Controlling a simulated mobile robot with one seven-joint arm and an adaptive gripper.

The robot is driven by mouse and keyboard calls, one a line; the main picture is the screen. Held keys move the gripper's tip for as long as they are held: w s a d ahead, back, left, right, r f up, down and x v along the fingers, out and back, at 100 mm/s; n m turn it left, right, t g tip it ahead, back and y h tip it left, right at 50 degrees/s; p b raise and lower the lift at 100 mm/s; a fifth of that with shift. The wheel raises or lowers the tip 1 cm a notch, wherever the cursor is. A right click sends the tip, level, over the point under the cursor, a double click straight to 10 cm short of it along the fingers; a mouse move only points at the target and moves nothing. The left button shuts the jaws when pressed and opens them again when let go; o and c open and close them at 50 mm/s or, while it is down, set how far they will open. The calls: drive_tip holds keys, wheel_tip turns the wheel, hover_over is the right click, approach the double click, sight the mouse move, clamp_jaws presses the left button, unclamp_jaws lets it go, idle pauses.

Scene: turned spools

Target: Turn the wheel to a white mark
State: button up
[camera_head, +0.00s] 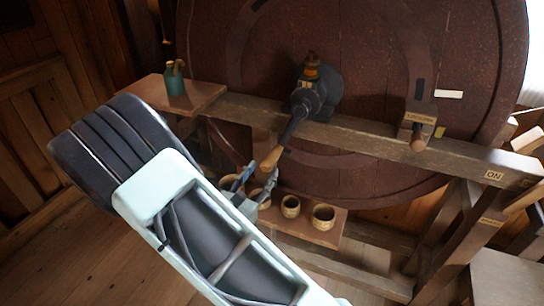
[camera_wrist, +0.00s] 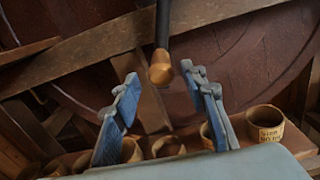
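The large red-brown wheel (camera_head: 385,70) stands upright behind a wooden beam. A white mark (camera_head: 449,93) is at its right side, and a short dark mark (camera_head: 419,88) is left of that. A dark crank (camera_head: 293,125) runs down from the hub to a wooden handle (camera_head: 271,159). My gripper (camera_head: 257,180) is open just below the handle. In the wrist view the handle (camera_wrist: 160,70) shows between the fingertips of my gripper (camera_wrist: 161,80), with gaps on both sides. Whether the fingertips reach around its end I cannot tell.
A low shelf (camera_head: 297,228) holds several wooden cups (camera_head: 324,216) below my gripper. A side shelf (camera_head: 211,96) carries a green pot (camera_head: 175,82). A labelled block with a peg (camera_head: 417,128) sits on the beam (camera_head: 372,139) at the right.

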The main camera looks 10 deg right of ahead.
sight(273, 156)
drive_tip(key=x, duration=0.8)
drive_tip(key=shift+w+d, duration=0.15)
clamp_jaws()
